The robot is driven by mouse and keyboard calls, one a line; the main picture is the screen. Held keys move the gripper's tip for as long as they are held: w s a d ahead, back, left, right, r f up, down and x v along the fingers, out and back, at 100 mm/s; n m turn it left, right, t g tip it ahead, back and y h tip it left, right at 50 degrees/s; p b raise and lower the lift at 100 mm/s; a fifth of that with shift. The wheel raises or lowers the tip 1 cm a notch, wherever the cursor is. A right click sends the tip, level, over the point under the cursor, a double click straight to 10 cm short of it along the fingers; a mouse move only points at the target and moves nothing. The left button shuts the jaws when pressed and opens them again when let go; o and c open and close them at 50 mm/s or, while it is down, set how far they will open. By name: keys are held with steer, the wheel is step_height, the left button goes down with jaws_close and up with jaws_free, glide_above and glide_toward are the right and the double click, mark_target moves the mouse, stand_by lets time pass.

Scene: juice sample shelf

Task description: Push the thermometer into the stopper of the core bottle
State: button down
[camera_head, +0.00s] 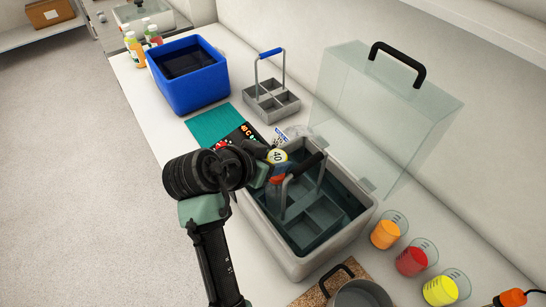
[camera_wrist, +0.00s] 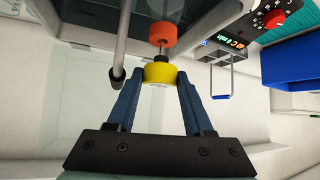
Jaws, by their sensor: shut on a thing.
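The thermometer has a round yellow-rimmed head with a white face reading 40 (camera_head: 278,156); its yellow head (camera_wrist: 160,72) also shows in the wrist view. My gripper (camera_wrist: 161,82) is shut on this head, with one finger on each side. A short thin stem runs from the head to an orange-red stopper (camera_wrist: 162,35), with a gap between head and stopper. I cannot tell how deep the stem sits.
The grey tub (camera_head: 296,263) holds a compartmented carrier (camera_head: 322,214) whose upright handle bar is close beside my gripper. A clear lid (camera_head: 398,105) stands behind. Beakers of coloured juice (camera_head: 411,260) and a pot (camera_head: 361,294) are at right. A blue crate (camera_head: 190,92) is at upper left.

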steer(key=shift+f+b, duration=0.45)
steer(key=shift+f, duration=0.5)
stand_by(0.5)
steer(key=shift+c, duration=1.1)
jaws_free()
steer(key=shift+r, duration=0.1)
